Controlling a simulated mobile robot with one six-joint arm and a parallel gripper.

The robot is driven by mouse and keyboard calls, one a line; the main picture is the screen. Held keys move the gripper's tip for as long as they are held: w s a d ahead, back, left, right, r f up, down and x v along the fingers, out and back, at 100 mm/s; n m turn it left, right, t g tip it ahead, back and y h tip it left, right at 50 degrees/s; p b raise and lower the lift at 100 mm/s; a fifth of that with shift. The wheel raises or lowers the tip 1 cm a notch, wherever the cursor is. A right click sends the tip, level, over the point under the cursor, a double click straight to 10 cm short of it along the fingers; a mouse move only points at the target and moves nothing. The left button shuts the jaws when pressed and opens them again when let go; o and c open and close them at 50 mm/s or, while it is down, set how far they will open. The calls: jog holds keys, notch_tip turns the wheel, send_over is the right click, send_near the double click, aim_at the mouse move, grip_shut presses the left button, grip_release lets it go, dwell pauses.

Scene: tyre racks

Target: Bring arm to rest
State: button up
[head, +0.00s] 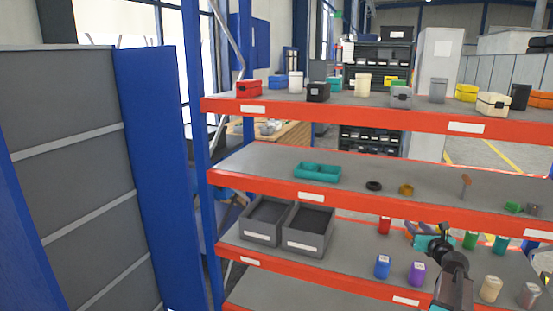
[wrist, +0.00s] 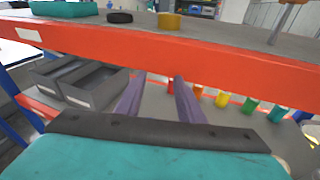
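My gripper (wrist: 161,78) shows in the wrist view with its two purple-grey fingers apart and nothing between them. The fingers point in under the red-orange edge of a shelf (wrist: 160,50), over the lower shelf. In the head view my arm rises from the bottom right. The teal gripper body (head: 428,242) lies in front of the lower shelf, partly hidden behind my dark wrist. I cannot make out the fingers well there.
The rack's middle shelf (head: 340,182) carries a teal tray (head: 317,171) and small parts. The lower shelf holds two grey bins (head: 308,229), a blue canister (head: 382,266), a purple canister (head: 416,273) and other canisters. A grey-and-blue cabinet (head: 75,180) stands at the left.

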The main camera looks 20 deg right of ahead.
jog(key=w+a+f+n+g+y, duration=0.1)
jog(key=w+a+f+n+y, duration=0.25)
jog(key=a+f, duration=0.8)
jog(key=w+a+f+n+g+y, duration=0.2)
jog(key=w+a+f+y, duration=0.15)
jog(key=a+f, duration=0.85)
jog(key=s+a+f+n+g+y, duration=0.1)
jog(key=s+a+f+n+g, duration=0.15)
jog(key=a+f, duration=0.4)
jog(key=s+a+f+n+g+y, duration=0.1)
jog(key=s+a+f+n, duration=0.15)
jog(key=a, duration=0.75)
jog(key=s+a+f+n+g+y, duration=0.1)
jog(key=s+a+f+n+g, duration=0.15)
jog(key=a+f, duration=0.45)
jog(key=s+a+f+n+g, duration=0.3)
jog(key=s+a+f+n, duration=0.3)
jog(key=s+a, duration=0.3)
jog(key=s+a+f+n+g, duration=0.3)
jog(key=s+a+f+n, duration=0.25)
jog(key=s, duration=0.55)
jog(key=s+d+n+g+h, duration=0.2)
jog(key=s+d+n+g, duration=0.1)
jog(key=s+n, duration=0.5)
jog(key=s+d+f+n+g+h, duration=0.1)
jog(key=s+d+n+g+h, duration=0.2)
jog(key=s+n, duration=0.5)
jog(key=shift+s+d, duration=0.15)
jog(key=shift+s, duration=1)
